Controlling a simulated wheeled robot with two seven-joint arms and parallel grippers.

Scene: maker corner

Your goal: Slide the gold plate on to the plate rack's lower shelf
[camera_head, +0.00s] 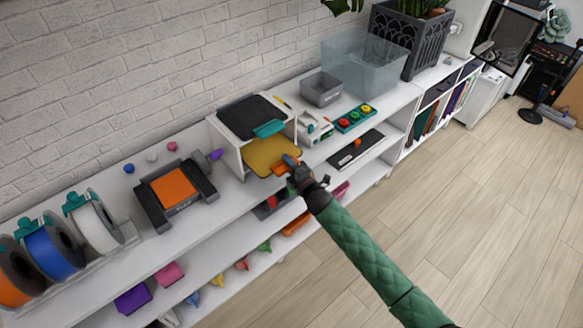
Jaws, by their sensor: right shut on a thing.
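The gold plate (268,152) is a flat yellow-gold sheet. It lies level at the open front of the plate rack (228,153), a white box-like stand, with its far part under the rack's top. A dark plate (247,116) with a teal tab lies on the rack's top. My right gripper (290,164) is shut on the gold plate's near right edge, by its orange tab. How deep the plate sits inside the rack is hidden by the rack's top. My left gripper is not in view.
Left of the rack stands a dark printer-like device with an orange bed (173,188), and filament spools (52,250) beyond it. Right are a white device (314,128), a teal button panel (355,118) and a grey bin (321,89). Open floor (450,200) lies in front.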

